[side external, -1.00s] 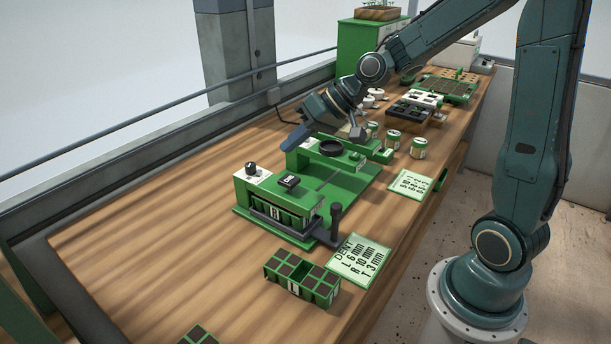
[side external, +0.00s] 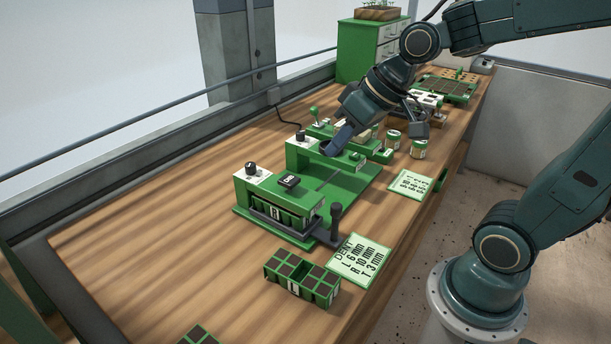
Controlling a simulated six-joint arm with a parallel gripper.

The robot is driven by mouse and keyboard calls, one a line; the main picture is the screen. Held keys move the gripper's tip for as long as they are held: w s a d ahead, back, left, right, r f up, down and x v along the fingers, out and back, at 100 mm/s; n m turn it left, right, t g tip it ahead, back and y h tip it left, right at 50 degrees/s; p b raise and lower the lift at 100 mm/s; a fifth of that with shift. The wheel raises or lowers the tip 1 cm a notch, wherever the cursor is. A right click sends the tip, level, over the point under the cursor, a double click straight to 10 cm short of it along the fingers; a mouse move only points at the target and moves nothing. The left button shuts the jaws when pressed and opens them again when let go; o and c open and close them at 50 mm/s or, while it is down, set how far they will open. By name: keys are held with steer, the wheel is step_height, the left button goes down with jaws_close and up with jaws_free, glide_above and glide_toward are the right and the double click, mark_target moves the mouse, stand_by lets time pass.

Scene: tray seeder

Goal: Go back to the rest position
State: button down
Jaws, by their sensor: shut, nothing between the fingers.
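My gripper (side external: 336,147) is shut and empty. It hangs in the air over the green seeder machine (side external: 345,190), angled down and to the left. It covers part of the machine's rear unit in this view. My arm reaches in from the right over the bench.
A lever (side external: 337,222) stands at the machine's front right. A seed tray with dark cells (side external: 292,282) and a printed card (side external: 361,258) lie in front. The bench's left side is clear.

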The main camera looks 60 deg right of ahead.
steer(key=s+d+r+h, duration=0.1)
steer(key=s+h, duration=0.1)
steer(key=s, duration=0.9)
steer(key=shift+s+d+r, duration=0.2)
steer(key=shift+d, duration=0.05)
